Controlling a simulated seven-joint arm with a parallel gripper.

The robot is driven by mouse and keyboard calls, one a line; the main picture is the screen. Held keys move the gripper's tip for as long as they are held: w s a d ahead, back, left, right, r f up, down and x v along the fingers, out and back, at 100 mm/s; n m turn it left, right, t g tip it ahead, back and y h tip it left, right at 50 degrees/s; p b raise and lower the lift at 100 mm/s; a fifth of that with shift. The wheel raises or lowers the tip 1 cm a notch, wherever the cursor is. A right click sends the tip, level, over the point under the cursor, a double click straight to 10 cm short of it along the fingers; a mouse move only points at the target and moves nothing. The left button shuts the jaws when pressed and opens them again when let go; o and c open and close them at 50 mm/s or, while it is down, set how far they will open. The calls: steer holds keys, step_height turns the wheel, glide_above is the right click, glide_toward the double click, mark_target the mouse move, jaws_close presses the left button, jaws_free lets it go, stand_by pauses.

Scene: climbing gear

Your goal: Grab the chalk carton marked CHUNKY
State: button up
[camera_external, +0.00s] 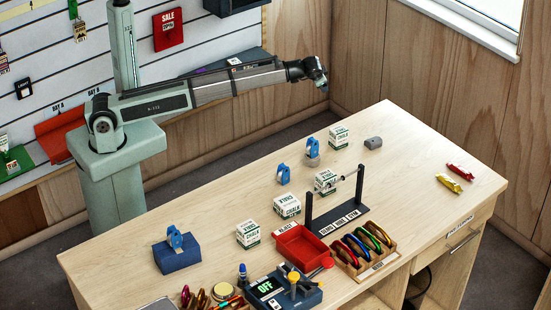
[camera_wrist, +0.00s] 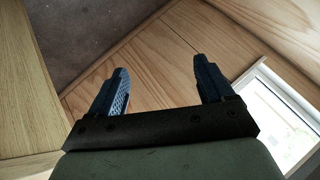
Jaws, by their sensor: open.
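Several white and green chalk cartons stand on the wooden table (camera_external: 130,255) in the external view: one at the back (camera_external: 339,136), one behind the black rack (camera_external: 325,181), one near the middle (camera_external: 287,206) and one further front-left (camera_external: 248,234). Their small print is too small for me to tell which is marked CHUNKY. My gripper (camera_external: 321,84) is raised above and behind the table's far edge, away from all cartons. In the wrist view my gripper (camera_wrist: 160,88) has its two blue fingers wide apart with nothing between them. No carton shows there.
The black rack (camera_external: 309,212) stands close to one carton. Blue carabiner-like pieces (camera_external: 283,174), a red tray (camera_external: 302,246), a carabiner holder (camera_external: 363,250) and a blue block (camera_external: 177,254) stand around. A grey piece (camera_external: 373,143) lies at the back.

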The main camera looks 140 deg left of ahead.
steer(key=s+a+r+n+g+h, duration=0.15)
steer(key=s+r, duration=0.25)
steer(key=r, duration=0.4)
steer(key=s+r+n+y, duration=0.15)
steer(key=s+r, duration=0.25)
steer(key=r, duration=0.4)
step_height(320, 180, up, 3)
steer(key=n+h, duration=0.1)
steer(key=m+t+h, duration=0.2)
steer(key=t, duration=0.5)
glide_above(337, 130)
steer(key=d, duration=0.4)
step_height(337, 130, down, 5)
steer(key=x, duration=1.3)
steer(key=shift+s+a+r, duration=0.1)
steer(key=shift+c, duration=0.5)
